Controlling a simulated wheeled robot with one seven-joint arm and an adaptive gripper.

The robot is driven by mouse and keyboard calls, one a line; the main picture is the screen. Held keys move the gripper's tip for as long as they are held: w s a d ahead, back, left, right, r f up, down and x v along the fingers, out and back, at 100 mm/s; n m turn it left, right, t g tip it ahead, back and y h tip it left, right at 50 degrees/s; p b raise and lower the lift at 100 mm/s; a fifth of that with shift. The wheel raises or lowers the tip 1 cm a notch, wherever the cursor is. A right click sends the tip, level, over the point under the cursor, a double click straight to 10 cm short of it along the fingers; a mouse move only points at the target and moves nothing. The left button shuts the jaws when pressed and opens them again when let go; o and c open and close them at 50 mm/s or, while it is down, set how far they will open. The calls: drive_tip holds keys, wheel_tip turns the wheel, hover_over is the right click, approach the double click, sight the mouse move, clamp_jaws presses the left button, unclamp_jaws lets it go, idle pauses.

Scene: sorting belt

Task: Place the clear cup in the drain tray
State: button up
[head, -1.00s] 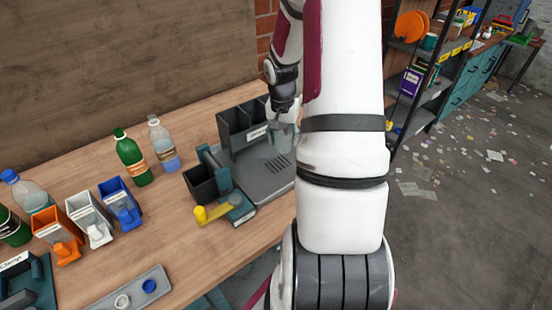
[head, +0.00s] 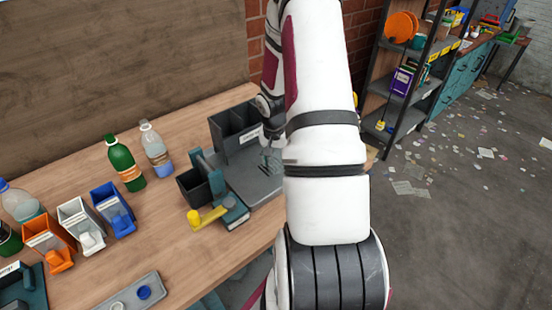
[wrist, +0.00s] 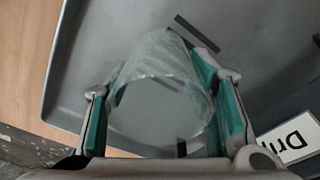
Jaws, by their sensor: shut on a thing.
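The clear cup (wrist: 160,95) is between the green-padded fingers of my gripper (wrist: 165,115) in the wrist view, and the fingers are shut on its sides. In the head view the cup (head: 270,160) is a faint see-through shape, partly hidden by my arm. The drain tray (head: 240,176) is a grey raised-edge tray on the bench. In the wrist view its grey floor (wrist: 110,45) lies beneath the cup, with a dark slot beside it. The cup is over the tray; I cannot tell whether it touches the floor.
A dark divided bin (head: 236,128) stands behind the tray. A small dark bin (head: 194,188) and a yellow lever (head: 207,216) are at its left. A green bottle (head: 125,163), a clear bottle (head: 155,150) and coloured bins (head: 112,208) stand further left. A "Dri..." label (wrist: 288,140) shows in the wrist view.

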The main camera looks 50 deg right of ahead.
drive_tip(key=o, duration=1.2)
drive_tip(key=shift+f, duration=0.1)
wheel_tip(320, 180, up, 12)
drive_tip(key=a, duration=0.1)
drive_tip(key=a+r+n+t+h, duration=0.15)
drive_tip(key=a+r+n, duration=0.45)
drive_tip(key=a+r, duration=1.1)
drive_tip(key=s+a+r+n+t+y, duration=0.1)
drive_tip(key=s+a+r+n, duration=0.2)
drive_tip(key=s+a, duration=0.3)
drive_tip(key=s+a+r+n+t+y, duration=0.2)
drive_tip(key=s+a+r+n, duration=0.2)
drive_tip(key=a, duration=0.6)
drive_tip(key=shift+s+a+r+n, duration=0.25)
drive_tip(key=shift+s+r, duration=0.25)
drive_tip(key=shift+s, duration=0.4)
drive_tip(key=shift+t, duration=0.25)
